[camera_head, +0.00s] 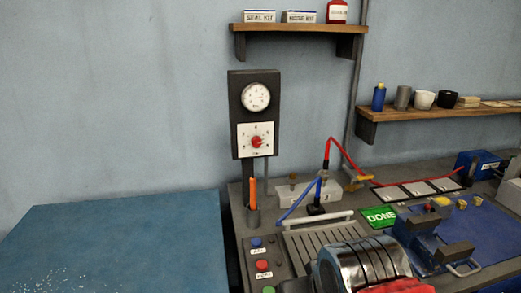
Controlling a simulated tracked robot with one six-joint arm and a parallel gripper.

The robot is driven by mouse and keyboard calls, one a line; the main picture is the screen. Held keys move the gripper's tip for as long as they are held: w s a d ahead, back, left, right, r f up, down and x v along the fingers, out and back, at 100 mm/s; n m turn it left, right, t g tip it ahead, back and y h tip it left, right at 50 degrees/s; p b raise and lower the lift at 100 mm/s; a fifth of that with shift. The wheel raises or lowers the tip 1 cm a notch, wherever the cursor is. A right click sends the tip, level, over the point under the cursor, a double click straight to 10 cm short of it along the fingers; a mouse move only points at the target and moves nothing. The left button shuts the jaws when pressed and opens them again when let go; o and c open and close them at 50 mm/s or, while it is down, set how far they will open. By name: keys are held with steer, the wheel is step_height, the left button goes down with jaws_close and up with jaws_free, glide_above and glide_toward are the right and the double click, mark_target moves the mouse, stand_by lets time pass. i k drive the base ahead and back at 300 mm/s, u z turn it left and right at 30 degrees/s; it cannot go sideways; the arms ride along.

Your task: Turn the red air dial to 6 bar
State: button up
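The red air dial (257,141) sits in the middle of a white square plate (244,146) with small marks around it. The marks are too small to read, so I cannot tell the dial's setting. The plate is on a dark upright panel (236,112) against the wall. A round white pressure gauge (256,97) is above the dial on the same panel. Its needle is too small to read. I cannot make out my gripper's fingers anywhere in the view, and nothing covers the dial.
Red and blue hoses, buttons (262,265) and a green DONE sign (379,217) are on the bench. A shelf (300,27) is above right. A blue surface (110,245) lies left, mostly clear.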

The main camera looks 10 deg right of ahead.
mark_target(256, 141)
steer(key=u, duration=0.3)
steer(key=k, duration=0.7)
steer(key=u, duration=0.55)
steer(key=k, duration=0.6)
steer(key=u, duration=0.6)
steer(key=i, duration=1.75)
steer(key=z, duration=0.45)
